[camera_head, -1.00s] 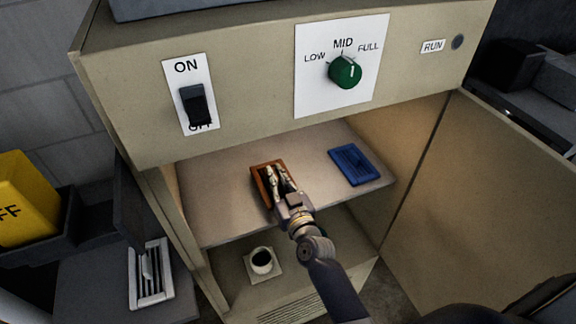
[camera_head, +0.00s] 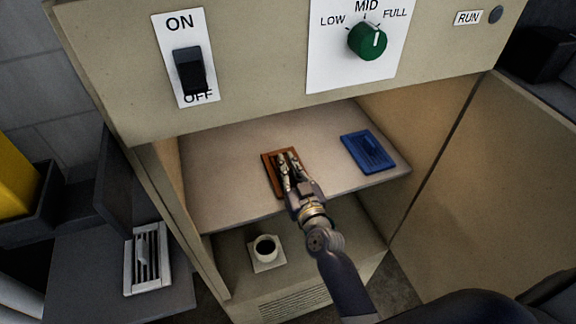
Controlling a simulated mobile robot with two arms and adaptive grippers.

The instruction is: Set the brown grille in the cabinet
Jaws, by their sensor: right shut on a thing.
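The brown grille (camera_head: 268,169) is at the upper shelf (camera_head: 225,185) inside the open cabinet (camera_head: 150,85), left of the blue grille. My right gripper (camera_head: 287,163) reaches in from the front and is shut on the brown grille, covering much of its middle and right side. Whether the grille rests fully on the shelf or is slightly above it, I cannot tell. My left gripper is not in view.
A blue grille (camera_head: 368,152) lies on the same shelf to the right. A white round-collared piece (camera_head: 265,250) sits on the lower level. The cabinet door (camera_head: 490,190) stands open at right. A white grille (camera_head: 147,262) lies on a grey surface at left.

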